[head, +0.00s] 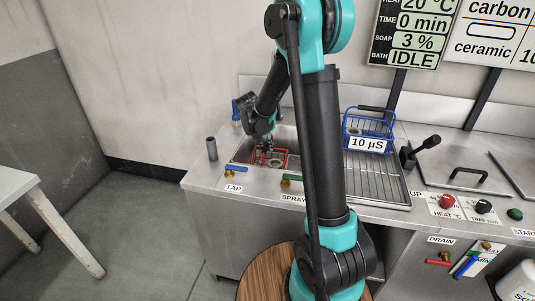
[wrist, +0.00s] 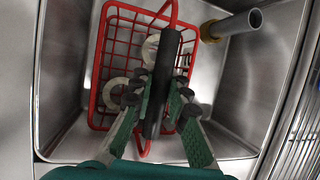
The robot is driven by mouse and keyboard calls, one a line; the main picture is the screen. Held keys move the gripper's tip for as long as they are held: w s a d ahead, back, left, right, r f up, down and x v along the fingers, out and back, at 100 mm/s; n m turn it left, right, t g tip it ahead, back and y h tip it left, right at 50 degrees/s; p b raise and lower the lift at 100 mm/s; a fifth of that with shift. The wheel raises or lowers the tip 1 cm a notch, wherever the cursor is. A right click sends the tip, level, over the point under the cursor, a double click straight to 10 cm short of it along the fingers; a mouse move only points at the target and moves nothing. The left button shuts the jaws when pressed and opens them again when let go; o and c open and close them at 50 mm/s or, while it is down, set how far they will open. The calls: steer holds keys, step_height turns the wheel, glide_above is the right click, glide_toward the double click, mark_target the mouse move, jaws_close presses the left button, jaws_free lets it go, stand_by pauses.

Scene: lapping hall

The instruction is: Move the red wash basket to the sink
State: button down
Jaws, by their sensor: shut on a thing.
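The red wash basket (wrist: 100,68) is inside the steel sink (wrist: 235,92), with metal walls around it in the wrist view. It also shows low in the sink in the head view (head: 279,153). Several pale rings lie in the basket. My gripper (wrist: 160,92) is shut on the basket's dark handle grip, which stands up over the basket. In the head view my gripper (head: 267,147) reaches down into the sink from above. I cannot tell whether the basket touches the sink floor.
A blue basket (head: 370,125) tagged 10 µS stands on the drainboard (head: 385,185) right of the sink. A pipe end (wrist: 254,18) juts over the sink's right side. A grey cylinder (head: 212,148) stands left of the sink. Tap and spray levers line the front edge.

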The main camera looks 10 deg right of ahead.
steer(key=shift+f, duration=2)
steer(key=c, duration=1.5)
jaws_free()
steer(key=v, duration=1.2)
